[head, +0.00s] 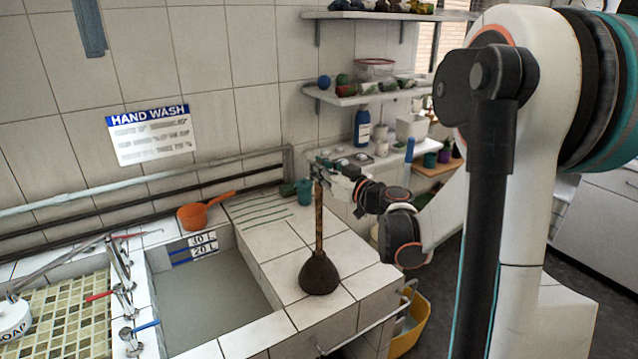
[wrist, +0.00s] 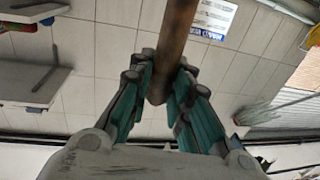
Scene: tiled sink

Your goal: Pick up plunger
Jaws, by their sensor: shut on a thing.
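The plunger (head: 319,271) has a dark rubber cup and a brown wooden handle. In the head view it stands upright, its cup on or very close to the white tiled counter right of the sink basin. My gripper (head: 318,172) is at the top of the handle, shut on it. In the wrist view the handle (wrist: 175,45) runs between the teal-padded fingers of my gripper (wrist: 160,92). The cup is out of sight in the wrist view.
A water-filled basin (head: 212,309) lies left of the plunger. An orange dipper (head: 202,215) sits on its back edge, and a teal cup (head: 303,192) stands behind the handle. A yellow bucket (head: 408,322) is on the floor at right. Shelves (head: 365,95) hang on the back wall.

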